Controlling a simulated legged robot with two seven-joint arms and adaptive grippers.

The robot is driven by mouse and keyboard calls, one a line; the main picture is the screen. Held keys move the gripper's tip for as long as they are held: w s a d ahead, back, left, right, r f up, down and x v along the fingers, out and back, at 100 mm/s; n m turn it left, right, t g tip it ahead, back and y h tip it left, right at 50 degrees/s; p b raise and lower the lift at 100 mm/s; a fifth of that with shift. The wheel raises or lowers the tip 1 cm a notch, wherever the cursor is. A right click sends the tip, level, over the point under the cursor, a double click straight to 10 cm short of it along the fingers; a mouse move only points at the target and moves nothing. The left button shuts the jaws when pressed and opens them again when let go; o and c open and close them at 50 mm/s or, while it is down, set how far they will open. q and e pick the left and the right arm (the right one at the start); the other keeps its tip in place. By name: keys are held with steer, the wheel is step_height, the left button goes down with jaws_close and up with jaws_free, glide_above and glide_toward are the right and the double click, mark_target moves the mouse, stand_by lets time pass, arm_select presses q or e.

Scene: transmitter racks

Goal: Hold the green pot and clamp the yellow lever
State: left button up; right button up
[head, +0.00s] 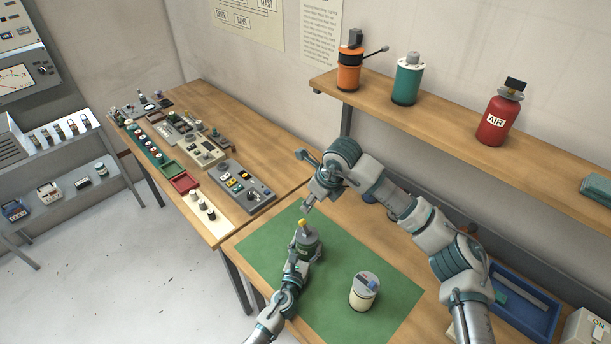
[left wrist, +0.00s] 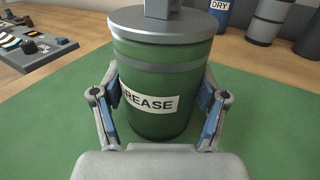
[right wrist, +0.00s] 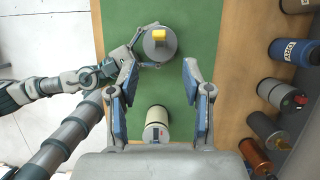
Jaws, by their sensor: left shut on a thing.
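The green pot (head: 309,248) stands upright on the green mat. Its label, partly hidden by a finger in the left wrist view (left wrist: 160,70), reads "REASE". The yellow lever (head: 302,224) sits on top of its grey lid and also shows in the right wrist view (right wrist: 159,36). My left gripper (left wrist: 160,92) is shut on the pot, one finger on each side. My right gripper (right wrist: 158,68) is open and empty, up above the mat and apart from the lever. In its wrist view, the pot lies beyond the fingertips, between them.
A cream canister (head: 363,293) stands on the mat (head: 338,262), right of the pot. A control panel (head: 243,188) and small parts line the left bench. Orange (head: 348,78), teal (head: 406,84) and red (head: 495,122) containers stand on the shelf. A blue tray (head: 548,328) lies at right.

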mark_target(302, 220)
steer(key=x, duration=1.3)
steer(key=shift+f, duration=0.1)
jaws_close()
